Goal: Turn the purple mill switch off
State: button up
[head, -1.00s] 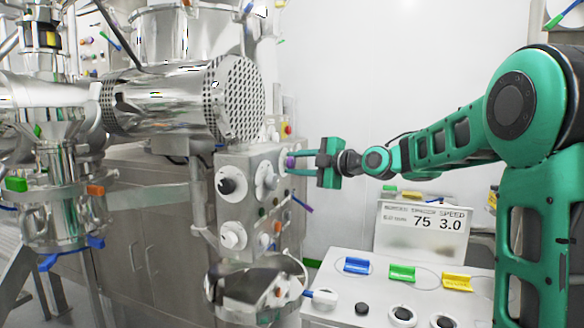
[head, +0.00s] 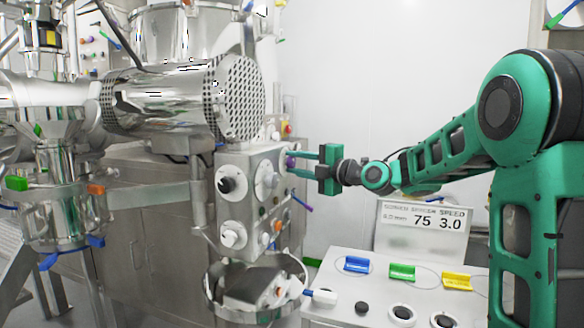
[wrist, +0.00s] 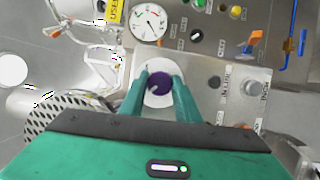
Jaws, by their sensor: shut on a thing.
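The purple mill switch (wrist: 160,83) is a round knob on a white disc, set in a grey metal panel (head: 252,165). In the wrist view it sits between my two green fingertips, with a pale mark on its face. In the head view the switch (head: 290,162) shows as a small purple spot at the panel's right side. My gripper (head: 298,164) reaches it from the right, level, with its fingers shut on the knob. The fingers hide the sides of the knob in the wrist view.
A white console with a display (head: 424,228) stands at the lower right.

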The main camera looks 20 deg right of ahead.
jog(key=shift+d+f, duration=0.2)
jog(key=shift+d, duration=0.05)
jog(key=o, duration=1)
jog(key=shift+o, duration=0.2)
jog(key=shift+a, duration=0.1)
jog(key=shift+r, duration=0.1)
jog(key=v, duration=1)
jog(key=shift+s, duration=0.25)
